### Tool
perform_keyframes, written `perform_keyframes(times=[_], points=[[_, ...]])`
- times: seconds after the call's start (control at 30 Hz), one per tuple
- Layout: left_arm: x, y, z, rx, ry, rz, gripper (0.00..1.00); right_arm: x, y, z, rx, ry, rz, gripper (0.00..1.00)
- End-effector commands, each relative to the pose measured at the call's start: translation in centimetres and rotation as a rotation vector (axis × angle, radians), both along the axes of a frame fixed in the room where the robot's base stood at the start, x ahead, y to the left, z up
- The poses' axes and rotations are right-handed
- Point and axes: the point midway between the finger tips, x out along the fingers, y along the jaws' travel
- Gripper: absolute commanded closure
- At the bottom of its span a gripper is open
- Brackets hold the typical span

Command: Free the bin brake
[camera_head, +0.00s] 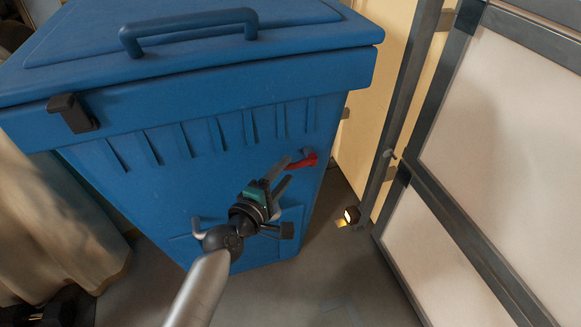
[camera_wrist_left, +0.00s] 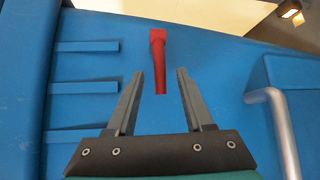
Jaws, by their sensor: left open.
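The blue bin (camera_head: 160,185) stands upright on the floor with its lid down. My left gripper (camera_head: 287,172) is open and empty, just left of the lever. In the left wrist view my fingers (camera_wrist_left: 160,74) lie on either side of the lever's narrow end, with gaps on both sides. I cannot tell the depth between them. My right gripper is not in view.
A blue handle (camera_head: 190,30) spans the lid, and a black latch (camera_head: 73,113) hangs at the lid's front left. A dark-framed white panel (camera_head: 510,120) stands close on the right. A curtain (camera_head: 60,230) hangs at the left. Grey floor (camera_head: 330,285) is clear in front.

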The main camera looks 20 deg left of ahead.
Motion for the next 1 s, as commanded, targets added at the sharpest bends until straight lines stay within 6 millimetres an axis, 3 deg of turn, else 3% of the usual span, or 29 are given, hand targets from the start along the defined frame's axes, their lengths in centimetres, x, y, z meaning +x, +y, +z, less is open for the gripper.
perform_keyframes(times=[0.1,0.3,0.67,1.0], points=[[1.6,-0.3,-0.3,-0.002,-0.002,0.001,0.48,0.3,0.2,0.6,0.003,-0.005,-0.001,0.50],[3.0,-0.6,-0.5,0.000,0.000,0.000,0.48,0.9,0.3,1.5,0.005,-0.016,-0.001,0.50],[3.3,-0.7,-0.5,0.000,0.000,0.000,0.48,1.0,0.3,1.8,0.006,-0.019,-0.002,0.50],[3.3,-0.7,-0.5,0.000,0.000,0.000,0.86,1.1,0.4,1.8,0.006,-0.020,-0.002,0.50]])
